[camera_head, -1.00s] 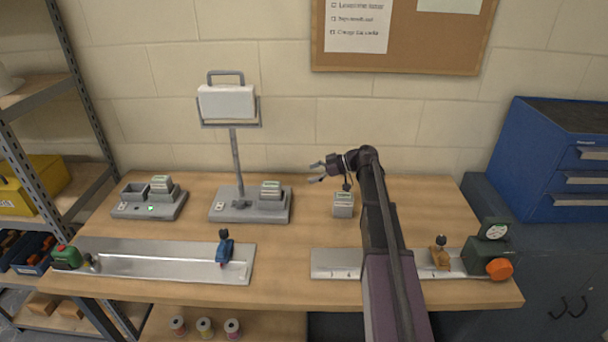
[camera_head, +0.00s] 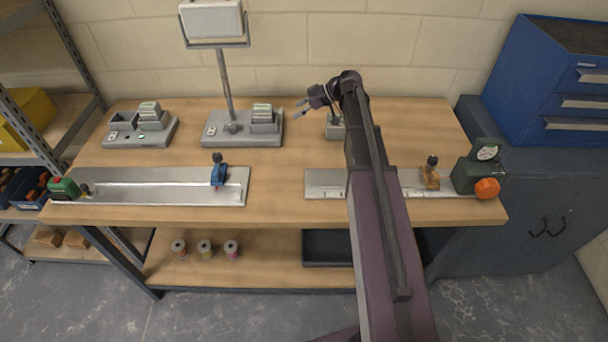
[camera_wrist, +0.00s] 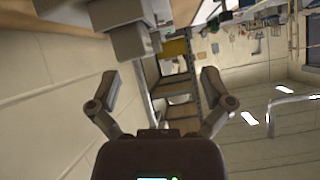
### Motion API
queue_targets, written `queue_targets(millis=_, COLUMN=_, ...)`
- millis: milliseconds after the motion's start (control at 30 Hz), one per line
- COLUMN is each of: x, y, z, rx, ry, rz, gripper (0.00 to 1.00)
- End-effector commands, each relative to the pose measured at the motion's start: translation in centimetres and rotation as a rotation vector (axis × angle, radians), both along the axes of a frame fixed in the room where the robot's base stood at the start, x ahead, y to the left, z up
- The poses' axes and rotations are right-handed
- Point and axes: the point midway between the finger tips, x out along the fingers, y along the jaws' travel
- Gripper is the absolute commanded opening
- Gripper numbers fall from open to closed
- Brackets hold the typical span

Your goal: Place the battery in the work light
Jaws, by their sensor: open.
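The work light has a white lamp head (camera_head: 213,20) on a pole over a grey base (camera_head: 215,130). A grey block with a pale, green-marked top, which looks like a battery (camera_head: 263,113), sits in the holder on the right of that base. A similar battery (camera_head: 150,112) stands in the charger's right bay.
The charger (camera_head: 154,138) has an empty left bay. A metal rail with a blue clamp (camera_head: 219,173) and one with an orange clamp (camera_head: 430,177) lie along the front. A blue drawer cabinet (camera_head: 545,85) stands right.

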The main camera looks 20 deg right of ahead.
Motion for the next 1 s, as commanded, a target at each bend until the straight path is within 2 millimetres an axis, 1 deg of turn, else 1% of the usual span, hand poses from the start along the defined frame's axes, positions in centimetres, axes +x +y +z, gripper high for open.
queue_targets(millis=33, x=-1.8, y=1.2, z=-0.7, rx=-0.031, ry=0.06, rz=-0.016, gripper=1.0)
queue_targets(millis=100, x=-3.7, y=2.3, z=-1.9, rx=-0.086, ry=0.158, rz=-0.057, gripper=1.0)
queue_targets(millis=200, x=-6.6, y=3.7, z=-3.5, rx=-0.174, ry=0.297, rz=-0.132, gripper=1.0)
queue_targets(millis=333, x=-10.4, y=5.1, z=-5.3, rx=-0.295, ry=0.455, rz=-0.252, gripper=1.0)
queue_targets(millis=500, x=-15.3, y=5.8, z=-7.1, rx=-0.454, ry=0.616, rz=-0.449, gripper=1.0)
queue_targets(millis=700, x=-20.5, y=5.7, z=-8.4, rx=-0.619, ry=0.728, rz=-0.715, gripper=1.0)
queue_targets(millis=833, x=-22.8, y=5.2, z=-8.6, rx=-0.688, ry=0.753, rz=-0.859, gripper=1.0)
queue_targets(millis=900, x=-23.5, y=5.0, z=-8.7, rx=-0.709, ry=0.759, rz=-0.915, gripper=1.0)
queue_targets(millis=1000, x=-24.0, y=4.7, z=-8.7, rx=-0.726, ry=0.762, rz=-0.965, gripper=1.0)
